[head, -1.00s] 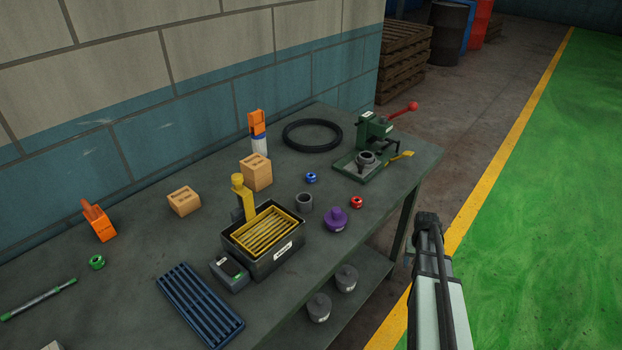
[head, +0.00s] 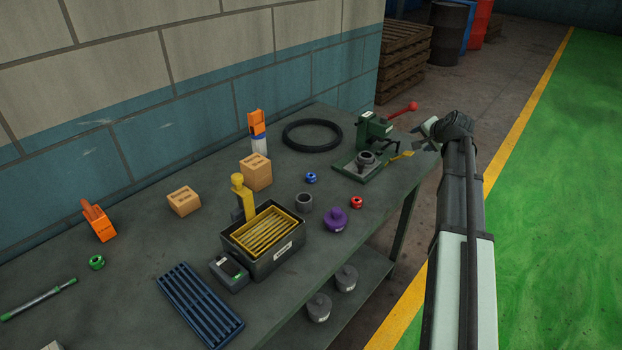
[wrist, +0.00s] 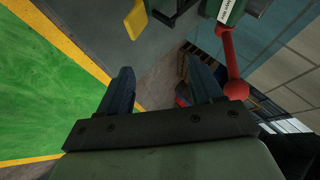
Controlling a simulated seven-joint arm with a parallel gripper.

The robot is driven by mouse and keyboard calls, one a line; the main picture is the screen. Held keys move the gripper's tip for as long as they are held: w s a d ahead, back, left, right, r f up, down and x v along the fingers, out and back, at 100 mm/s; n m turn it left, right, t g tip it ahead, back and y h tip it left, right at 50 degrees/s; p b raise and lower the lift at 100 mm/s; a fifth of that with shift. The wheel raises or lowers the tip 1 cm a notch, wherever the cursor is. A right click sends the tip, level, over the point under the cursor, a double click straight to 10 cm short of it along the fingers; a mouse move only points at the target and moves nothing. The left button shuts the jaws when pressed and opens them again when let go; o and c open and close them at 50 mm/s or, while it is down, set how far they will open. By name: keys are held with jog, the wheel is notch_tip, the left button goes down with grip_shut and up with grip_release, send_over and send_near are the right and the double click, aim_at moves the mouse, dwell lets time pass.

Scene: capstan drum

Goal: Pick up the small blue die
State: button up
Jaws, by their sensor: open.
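The small blue die (head: 311,178) sits on the grey workbench (head: 150,240), between the grey ring-shaped part and the black hoop in the head view. It does not show in the wrist view. My gripper (head: 424,134) is raised at the bench's right end, beside the green press, well to the right of the die. In the wrist view its two dark fingers (wrist: 155,88) stand apart with nothing between them.
The green press (head: 372,150) with its red-knobbed lever stands between my gripper and the die. A red die (head: 356,202), purple knobbed part (head: 335,220), grey ring part (head: 304,202), black hoop (head: 312,135) and wooden block (head: 256,172) surround the blue die.

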jog(key=a+r+n+y, duration=0.1)
jog(key=a+r, duration=0.2)
jog(key=a, duration=0.5)
jog(key=a+r+n+y, duration=0.1)
jog(key=a+r, duration=0.3)
jog(key=a, duration=0.5)
jog(key=s+a+f+n+g+h, duration=0.1)
jog(key=s+a+f+n+g, duration=0.15)
jog(key=s+a+n, duration=0.45)
jog(key=s+a+f+n+g, duration=0.2)
jog(key=s+a+f+n, duration=0.15)
jog(key=a, duration=0.65)
send_near(311, 175)
jog(key=f, duration=0.3)
jog(key=shift+w+a+f, duration=0.1)
jog(key=shift+w+f, duration=0.05)
jog(key=shift+w, duration=0.2)
jog(key=shift+w+r+x, duration=0.1)
jog(key=shift+w+x, duration=0.05)
jog(key=shift+x, duration=1.15)
jog(key=shift+w+r+x, duration=0.1)
jog(key=shift+w+x, duration=0.1)
jog(key=shift+x, duration=1.1)
jog(key=shift+a, duration=0.15)
jog(key=c, duration=1.2)
jog(key=shift+r, duration=0.15)
